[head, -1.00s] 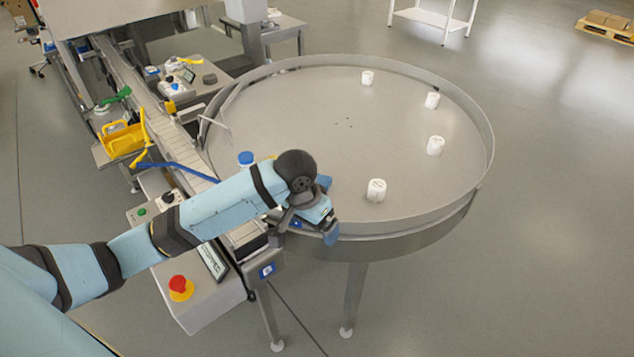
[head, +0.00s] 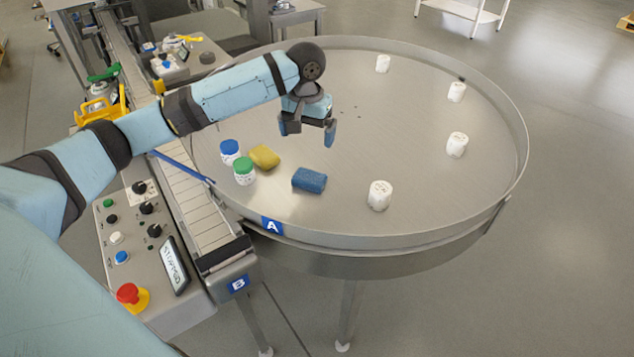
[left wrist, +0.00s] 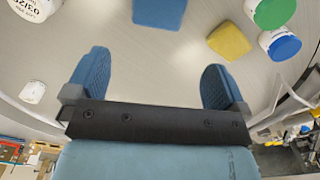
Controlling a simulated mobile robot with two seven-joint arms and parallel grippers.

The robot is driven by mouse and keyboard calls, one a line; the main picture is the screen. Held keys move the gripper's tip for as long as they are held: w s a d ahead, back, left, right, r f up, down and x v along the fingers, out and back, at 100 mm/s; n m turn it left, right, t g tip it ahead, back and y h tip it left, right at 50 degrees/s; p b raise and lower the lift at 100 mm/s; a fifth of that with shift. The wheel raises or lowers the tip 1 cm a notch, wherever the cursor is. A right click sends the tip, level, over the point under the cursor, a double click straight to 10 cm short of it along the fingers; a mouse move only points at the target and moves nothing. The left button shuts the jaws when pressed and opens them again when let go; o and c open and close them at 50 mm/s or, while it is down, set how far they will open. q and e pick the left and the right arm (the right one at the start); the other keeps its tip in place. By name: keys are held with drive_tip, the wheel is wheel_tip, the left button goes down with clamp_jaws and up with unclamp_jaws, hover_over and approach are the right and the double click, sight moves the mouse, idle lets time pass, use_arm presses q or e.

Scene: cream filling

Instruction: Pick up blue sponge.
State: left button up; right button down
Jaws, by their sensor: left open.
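The blue sponge (head: 309,180) lies on the round metal table near its front edge, right of the yellow sponge. It also shows at the top of the left wrist view (left wrist: 159,12), beyond my fingertips. My left gripper (head: 307,130) is open and empty above the table, behind the blue sponge in the head view and apart from it. Its two blue fingers (left wrist: 152,80) are spread in the left wrist view, with nothing between them. My right gripper is in neither view.
A yellow sponge (head: 264,157), a blue-lidded jar (head: 230,152) and a green-lidded jar (head: 244,171) stand close left of the blue sponge. A white container (head: 380,195) stands to its right. A raised rim (head: 400,241) surrounds the table. The table's middle is clear.

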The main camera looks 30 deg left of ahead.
sight(309, 176)
use_arm(q)
wheel_tip(309, 176, down, 14)
drive_tip(key=shift+d, duration=0.15)
drive_tip(key=c, duration=0.6)
